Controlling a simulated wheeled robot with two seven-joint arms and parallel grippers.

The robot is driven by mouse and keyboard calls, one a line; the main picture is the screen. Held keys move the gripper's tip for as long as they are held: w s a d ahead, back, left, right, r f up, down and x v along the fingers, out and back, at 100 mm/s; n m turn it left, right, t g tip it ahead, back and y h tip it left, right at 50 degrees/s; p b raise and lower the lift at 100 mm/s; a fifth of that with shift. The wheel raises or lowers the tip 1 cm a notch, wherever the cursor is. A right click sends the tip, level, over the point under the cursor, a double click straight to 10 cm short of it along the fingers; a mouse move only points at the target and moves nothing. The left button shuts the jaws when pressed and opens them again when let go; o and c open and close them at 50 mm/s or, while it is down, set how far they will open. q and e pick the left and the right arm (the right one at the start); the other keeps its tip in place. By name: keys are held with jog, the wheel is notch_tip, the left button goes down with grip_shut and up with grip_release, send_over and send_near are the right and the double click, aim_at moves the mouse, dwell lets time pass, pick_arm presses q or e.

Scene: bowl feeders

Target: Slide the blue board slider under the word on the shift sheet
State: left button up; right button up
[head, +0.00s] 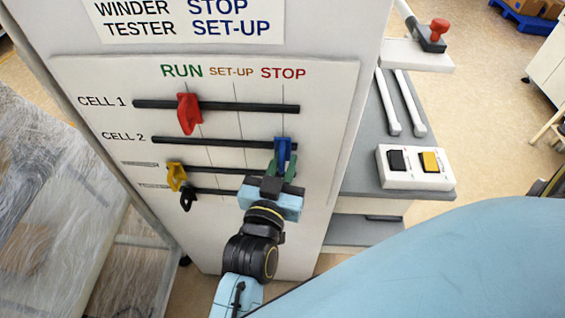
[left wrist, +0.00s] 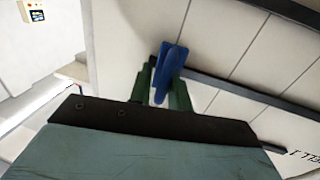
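The blue board slider (head: 283,150) sits at the right end of the CELL 2 slot, below the word STOP. My left gripper (head: 282,168) reaches up to it from below, its green fingers one on each side of the handle. In the left wrist view the blue handle (left wrist: 168,70) fills the gap between the fingertips (left wrist: 163,92), and the gripper looks shut on it. The shift sheet (head: 180,20) is cut off at the top; it reads WINDER STOP and TESTER SET-UP. My right gripper is not in view.
The board (head: 230,85) has columns RUN, SET-UP and STOP. A red slider (head: 188,113) is under RUN on CELL 1; yellow (head: 176,176) and black (head: 187,199) sliders are at the left of the lower slots. A button box (head: 414,168) stands on the grey surface at right.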

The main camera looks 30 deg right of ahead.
pick_arm(q)
jog(key=shift+s, duration=0.15)
jog(key=shift+s+a+f, duration=0.15)
jog(key=shift+s+a, duration=0.1)
jog(key=shift+a, duration=0.05)
jog(key=b+v, duration=0.1)
jog(key=v, duration=1.1)
jog(key=shift+a+r, duration=0.15)
jog(key=shift+r, duration=0.05)
